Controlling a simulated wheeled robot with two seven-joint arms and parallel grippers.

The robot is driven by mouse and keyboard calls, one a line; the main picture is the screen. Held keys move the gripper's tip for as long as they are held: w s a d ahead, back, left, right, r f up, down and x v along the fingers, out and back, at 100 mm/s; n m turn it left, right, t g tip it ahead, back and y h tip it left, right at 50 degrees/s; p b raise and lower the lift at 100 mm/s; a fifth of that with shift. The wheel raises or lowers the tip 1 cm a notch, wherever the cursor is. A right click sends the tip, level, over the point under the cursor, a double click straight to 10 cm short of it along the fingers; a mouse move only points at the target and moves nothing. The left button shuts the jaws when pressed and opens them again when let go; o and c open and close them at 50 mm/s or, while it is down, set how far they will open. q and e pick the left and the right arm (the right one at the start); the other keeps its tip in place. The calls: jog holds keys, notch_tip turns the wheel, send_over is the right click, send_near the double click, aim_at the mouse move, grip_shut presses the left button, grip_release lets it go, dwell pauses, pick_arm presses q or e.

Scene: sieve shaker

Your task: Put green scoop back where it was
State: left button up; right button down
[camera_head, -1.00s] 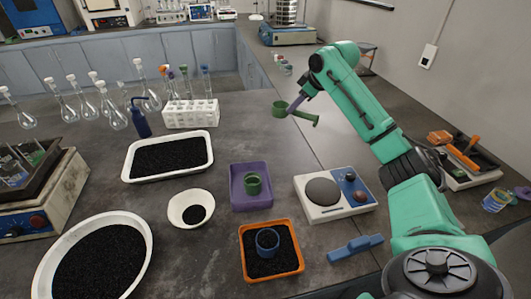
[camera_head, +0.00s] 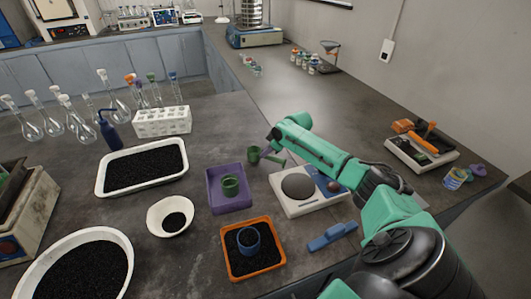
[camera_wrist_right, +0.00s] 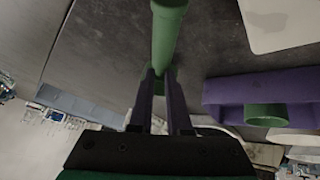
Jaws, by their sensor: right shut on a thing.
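The green scoop (camera_head: 254,155) is held by my right gripper (camera_head: 268,152), just above the counter between the purple tray and the scale. In the right wrist view the green scoop (camera_wrist_right: 168,35) shows upright in the picture between the purple fingers of my right gripper (camera_wrist_right: 160,88), which is shut on it. In the head view its cup is at the left and its handle points right. I cannot tell whether it touches the counter. My left gripper is not in view.
A purple tray (camera_head: 213,203) with a green cup (camera_head: 230,187) stands left of the scoop. A scale (camera_head: 290,205) is just below it, an orange tray (camera_head: 227,262) with a blue cup nearer. A blue scoop-like piece (camera_head: 332,236) lies right.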

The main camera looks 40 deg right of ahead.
jog(key=shift+f, duration=0.5)
jog(key=c, duration=0.9)
grip_release()
jog(key=shift+f, duration=0.1)
jog(key=shift+o, duration=0.2)
jog(key=shift+r, duration=0.2)
jog(key=v, duration=1.2)
